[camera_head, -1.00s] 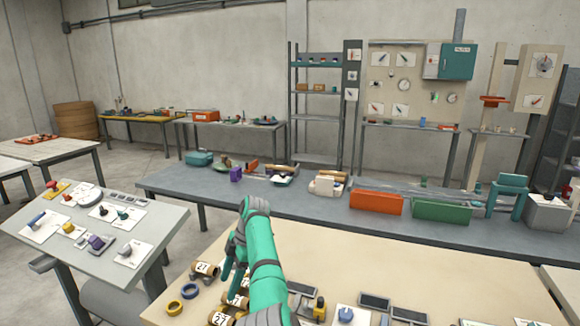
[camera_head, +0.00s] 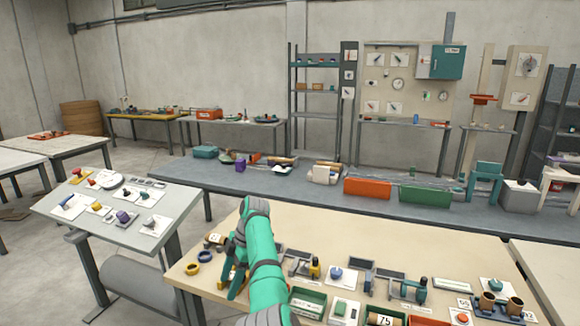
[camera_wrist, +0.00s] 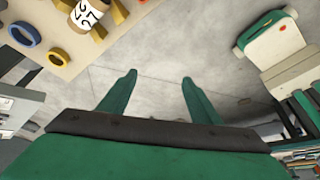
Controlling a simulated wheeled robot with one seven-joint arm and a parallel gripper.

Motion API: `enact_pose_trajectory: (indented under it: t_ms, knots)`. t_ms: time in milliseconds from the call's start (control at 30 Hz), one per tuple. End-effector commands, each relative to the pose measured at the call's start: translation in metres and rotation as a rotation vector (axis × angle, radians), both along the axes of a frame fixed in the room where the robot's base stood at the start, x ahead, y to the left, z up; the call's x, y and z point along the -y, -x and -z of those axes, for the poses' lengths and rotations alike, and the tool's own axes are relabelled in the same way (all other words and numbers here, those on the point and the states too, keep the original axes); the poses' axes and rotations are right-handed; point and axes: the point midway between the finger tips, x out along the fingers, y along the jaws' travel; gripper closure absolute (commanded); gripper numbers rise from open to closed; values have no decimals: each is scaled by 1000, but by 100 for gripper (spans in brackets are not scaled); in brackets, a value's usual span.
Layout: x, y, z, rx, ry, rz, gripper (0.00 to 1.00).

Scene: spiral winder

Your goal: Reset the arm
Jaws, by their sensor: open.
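My gripper shows in the wrist view (camera_wrist: 158,85) with its two green fingers spread apart and nothing between them. Bare grey floor lies behind the fingers there. In the head view my green arm stands at the lower middle, over the left part of the cream table (camera_head: 330,238). My gripper (camera_head: 232,290) points down there near the table's left edge, and its fingertips are partly hidden by the arm. What lies directly behind the arm is hidden.
Yellow rings (camera_head: 198,262) lie left of the arm; a blue ring (camera_wrist: 25,34) shows in the wrist view. A grey table (camera_head: 165,200) with small parts stands at left. A long grey bench (camera_head: 270,183) runs behind. The cream table's right side holds several devices.

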Motion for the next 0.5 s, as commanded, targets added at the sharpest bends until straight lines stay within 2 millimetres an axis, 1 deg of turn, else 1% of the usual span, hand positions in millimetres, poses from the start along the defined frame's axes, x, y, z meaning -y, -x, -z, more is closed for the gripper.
enact_pose_trajectory:
  t_ms: [33,267,367,500]
  knots:
    - [-2,0,10,1,0,9,42]
    - [-9,0,46,15,-3,56,42]
    - [-12,0,66,21,-7,81,42]
    - [-18,3,98,32,-12,127,42]
